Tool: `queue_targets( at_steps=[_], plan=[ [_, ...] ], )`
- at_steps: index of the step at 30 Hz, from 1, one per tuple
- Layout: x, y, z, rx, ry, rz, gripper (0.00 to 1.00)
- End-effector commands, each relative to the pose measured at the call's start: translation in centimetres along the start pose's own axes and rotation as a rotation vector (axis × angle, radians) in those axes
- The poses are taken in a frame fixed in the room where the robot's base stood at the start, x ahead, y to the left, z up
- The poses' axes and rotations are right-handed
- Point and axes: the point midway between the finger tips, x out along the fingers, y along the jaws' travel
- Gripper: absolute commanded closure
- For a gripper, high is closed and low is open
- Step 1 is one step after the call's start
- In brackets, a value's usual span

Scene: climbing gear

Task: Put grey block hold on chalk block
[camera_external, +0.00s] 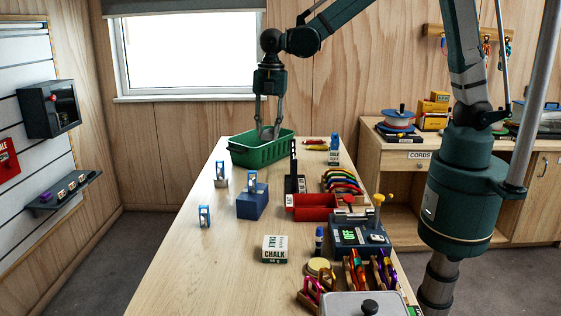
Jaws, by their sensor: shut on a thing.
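My gripper (268,124) points down over the green bin (262,153) at the far end of the table. It is shut on a grey piece that looks like the grey block hold (267,133), low at the bin's opening. The bin's near wall may hide part of it, and I cannot tell if it touches the bin. The chalk block (275,249), a white and green box marked CHALK, lies on the near middle of the table. Its top is clear, and it is well apart from my gripper.
A blue block (252,204) with a small device on it stands between the bin and the chalk. A red tray (313,207), a dark scale (359,234) and coloured carabiners (342,181) crowd the right side. The table's left part is mostly free.

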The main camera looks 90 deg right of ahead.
Motion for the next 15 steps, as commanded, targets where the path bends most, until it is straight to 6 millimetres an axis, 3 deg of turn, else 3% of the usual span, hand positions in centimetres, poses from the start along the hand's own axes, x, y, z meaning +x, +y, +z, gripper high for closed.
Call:
queue_targets(
  at_steps=[15],
  plan=[
    [0.1, 0.0, -13.4, -0.035, 0.003, -0.002, 0.86]
  ],
)
